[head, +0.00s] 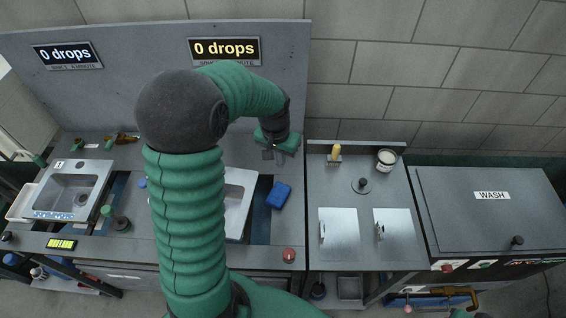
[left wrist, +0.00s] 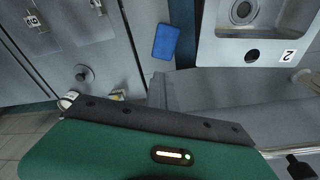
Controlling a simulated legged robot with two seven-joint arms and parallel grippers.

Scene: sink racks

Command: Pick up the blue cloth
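The blue cloth (head: 279,195), a small rectangular block-like piece, lies on the dark strip of counter just right of the second sink (head: 240,200). It also shows in the left wrist view (left wrist: 165,41), apart from my gripper. My left gripper (head: 275,154) hangs above the back of the counter, behind the cloth in the head view. In the left wrist view its fingers (left wrist: 161,90) stand together at the middle of the dark bar, with nothing seen between them. My right gripper is not in view.
A red knob (head: 289,255) is at the counter's front edge. To the right are a yellow-handled brush (head: 335,154), a white-topped jar (head: 386,160), a black knob (head: 361,185) and two metal lids. A first sink (head: 75,190) is at left. A grey panel (head: 120,60) rises behind.

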